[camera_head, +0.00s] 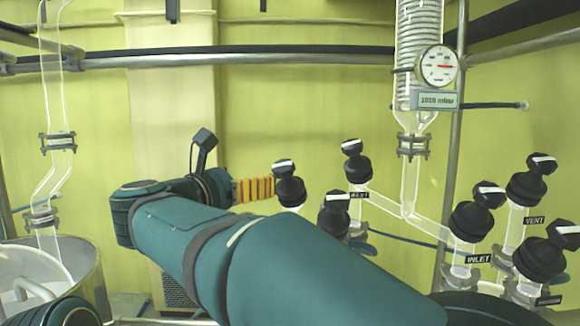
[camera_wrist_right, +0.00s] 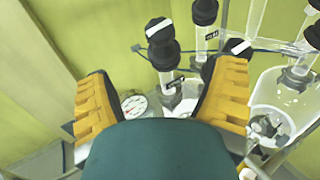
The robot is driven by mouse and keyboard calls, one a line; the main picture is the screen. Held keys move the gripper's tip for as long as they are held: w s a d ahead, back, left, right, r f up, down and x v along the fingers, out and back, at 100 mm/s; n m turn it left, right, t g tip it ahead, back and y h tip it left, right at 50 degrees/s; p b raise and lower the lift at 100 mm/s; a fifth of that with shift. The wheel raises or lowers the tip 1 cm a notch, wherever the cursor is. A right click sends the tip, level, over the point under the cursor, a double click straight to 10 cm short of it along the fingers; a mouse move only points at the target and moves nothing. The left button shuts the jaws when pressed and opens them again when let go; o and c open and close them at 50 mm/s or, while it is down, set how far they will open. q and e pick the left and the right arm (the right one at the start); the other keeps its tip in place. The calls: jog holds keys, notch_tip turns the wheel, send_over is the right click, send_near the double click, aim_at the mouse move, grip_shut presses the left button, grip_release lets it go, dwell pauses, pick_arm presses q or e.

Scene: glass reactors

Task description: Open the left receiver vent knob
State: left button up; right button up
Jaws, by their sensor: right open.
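My right gripper (camera_head: 257,189) has yellow ribbed fingers and points right, close to a black knob (camera_head: 287,184) with a white stripe on top. In the wrist view the open fingers (camera_wrist_right: 163,68) stand wide apart, with a black striped knob (camera_wrist_right: 161,42) ahead between them; nothing is gripped. No readable label shows on the knob nearest the gripper in the head view. My left gripper is out of view.
More black knobs (camera_head: 472,220) stand at the right, with INLET and VENT labels (camera_head: 534,221). A glass condenser (camera_head: 417,40) and round gauge (camera_head: 437,66) hang above. A steel rail (camera_head: 240,57) crosses behind. A glass tube (camera_head: 50,180) and vessel (camera_head: 85,262) are at left.

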aim_at(279, 169)
jog(key=p+x, duration=0.2)
jog(key=x, duration=1.1)
jog(key=c, duration=1.2)
